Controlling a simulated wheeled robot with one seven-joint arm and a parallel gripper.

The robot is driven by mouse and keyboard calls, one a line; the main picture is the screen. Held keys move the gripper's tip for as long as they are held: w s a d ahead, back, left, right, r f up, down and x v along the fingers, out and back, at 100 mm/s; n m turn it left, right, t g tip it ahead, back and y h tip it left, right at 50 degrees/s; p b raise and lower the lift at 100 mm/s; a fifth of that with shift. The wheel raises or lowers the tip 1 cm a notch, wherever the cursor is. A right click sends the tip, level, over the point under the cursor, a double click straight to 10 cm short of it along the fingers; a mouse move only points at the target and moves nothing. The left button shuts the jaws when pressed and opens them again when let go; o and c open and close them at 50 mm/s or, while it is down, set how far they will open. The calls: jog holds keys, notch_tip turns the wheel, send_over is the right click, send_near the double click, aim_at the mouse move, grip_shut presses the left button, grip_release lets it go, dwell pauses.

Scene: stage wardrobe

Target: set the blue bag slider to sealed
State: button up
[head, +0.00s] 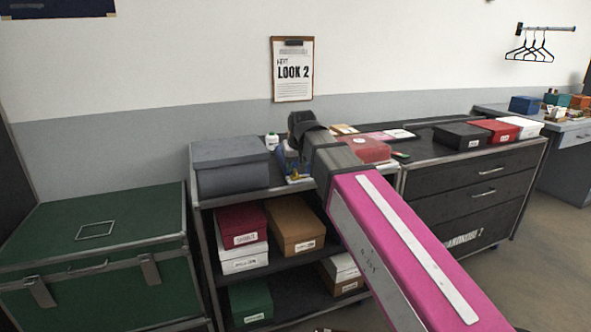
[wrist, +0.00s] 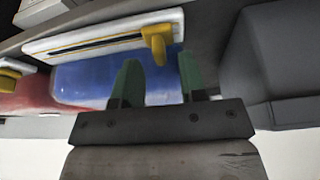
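The blue bag (wrist: 85,82) lies in front of my fingers in the wrist view. A white slider track (wrist: 95,38) with a dark slot runs along its edge. Its yellow slider tab (wrist: 155,45) sits near the right end of the track. My gripper (wrist: 158,72) has its two green fingers apart with nothing held between them. The tab shows just beyond the fingertips, between them in the picture; I cannot tell whether either touches it. In the head view a bit of the blue bag (head: 289,160) shows on the shelf unit's top, partly hidden by my arm.
A red bag (wrist: 25,95) with a similar track lies left of the blue one. A grey box (wrist: 280,60) stands close on the right; it also shows in the head view (head: 230,165). A clipboard sign (head: 293,70) hangs on the wall behind.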

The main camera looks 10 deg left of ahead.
jog(key=shift+x, duration=1)
jog(key=shift+c, duration=0.3)
grip_shut()
jog(key=w+d, duration=0.2)
jog(key=d, duration=0.2)
jog(key=w+d, duration=0.2)
jog(key=d, duration=0.3)
jog(key=w+d, duration=0.2)
jog(key=d, duration=0.3)
jog(key=shift+w, duration=0.35)
jog(key=shift+o, duration=0.3)
grip_release()
jog(key=v, duration=1)
jog(key=shift+r, duration=0.45)
jog(key=shift+f, duration=0.1)
